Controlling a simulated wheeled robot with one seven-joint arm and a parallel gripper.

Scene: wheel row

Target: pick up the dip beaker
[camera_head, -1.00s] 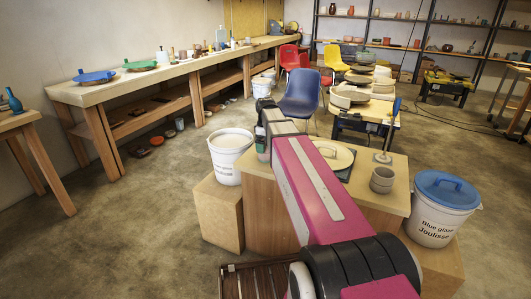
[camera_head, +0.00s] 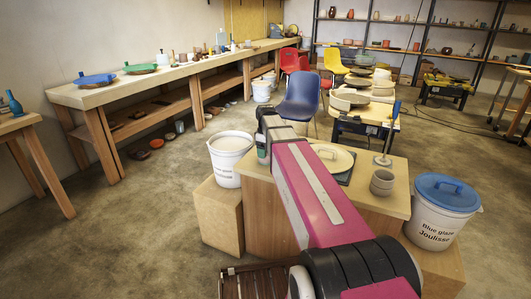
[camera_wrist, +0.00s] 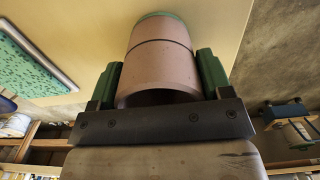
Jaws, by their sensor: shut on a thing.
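In the wrist view the dip beaker (camera_wrist: 162,65) is a pinkish-brown cylinder with a dark line around it and a green band at its far end. My gripper (camera_wrist: 158,75) is shut on it, with one green finger on each side. Its near end is dark and lies close to the gripper's bar. The pale tabletop shows behind the beaker; I cannot tell whether they touch. In the head view my arm hides the beaker and most of the gripper.
The wooden table (camera_head: 392,207) carries a cream round lid (camera_head: 340,158), a grey cup (camera_head: 382,182) and an upright blue-handled tool (camera_head: 388,135). A white bucket (camera_head: 229,165) stands left, and a blue-lidded glaze bucket (camera_head: 437,225) right.

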